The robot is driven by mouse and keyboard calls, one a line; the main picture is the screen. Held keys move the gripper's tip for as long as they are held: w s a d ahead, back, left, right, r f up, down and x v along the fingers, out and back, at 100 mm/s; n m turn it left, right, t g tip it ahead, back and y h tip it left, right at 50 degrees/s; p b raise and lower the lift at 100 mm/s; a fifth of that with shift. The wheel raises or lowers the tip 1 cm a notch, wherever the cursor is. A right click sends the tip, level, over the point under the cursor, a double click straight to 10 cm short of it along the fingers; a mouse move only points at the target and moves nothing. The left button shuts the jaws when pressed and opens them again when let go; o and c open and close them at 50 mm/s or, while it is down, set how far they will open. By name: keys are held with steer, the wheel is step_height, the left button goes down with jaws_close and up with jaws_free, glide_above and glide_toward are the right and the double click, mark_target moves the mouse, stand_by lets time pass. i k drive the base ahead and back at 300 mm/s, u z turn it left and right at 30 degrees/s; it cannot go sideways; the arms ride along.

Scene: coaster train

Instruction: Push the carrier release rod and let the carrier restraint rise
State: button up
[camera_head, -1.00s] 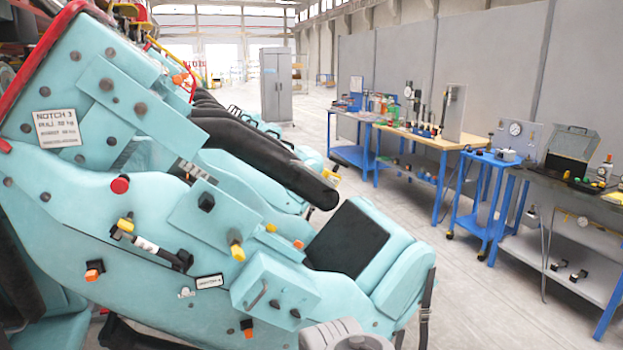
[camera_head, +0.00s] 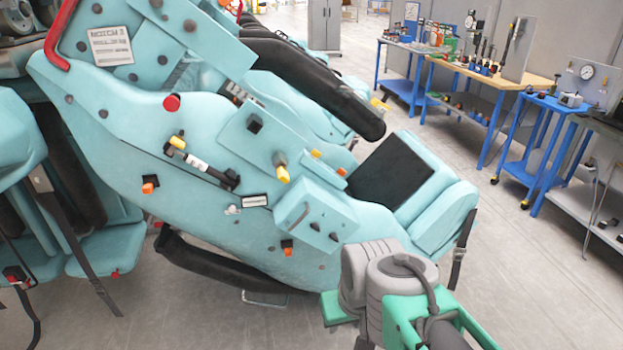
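The teal carrier (camera_head: 115,140) fills the left and middle, its side facing me. Its restraint is a thick black padded bar (camera_head: 320,92) that slopes down over the seat toward the right. On the carrier's side are a white-and-black rod with a yellow tip (camera_head: 200,163), a red knob (camera_head: 171,103), a yellow-tipped knob (camera_head: 281,166) and several orange-tipped pieces. I cannot tell for certain which is the release rod. My grey and green arm shows at the bottom, right of the carrier's lower side box (camera_head: 312,215). My gripper is not recognisable in view.
A label plate (camera_head: 110,46) is on the carrier's upper left. Another teal seat (camera_head: 110,250) with hanging straps stands at left. Blue-legged workbenches (camera_head: 480,80) with tools line the right wall. The grey floor (camera_head: 540,270) between is clear.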

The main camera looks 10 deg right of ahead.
mark_target(171, 104)
steer(key=u, duration=1.95)
steer(key=i, duration=0.4)
steer(key=u, duration=0.75)
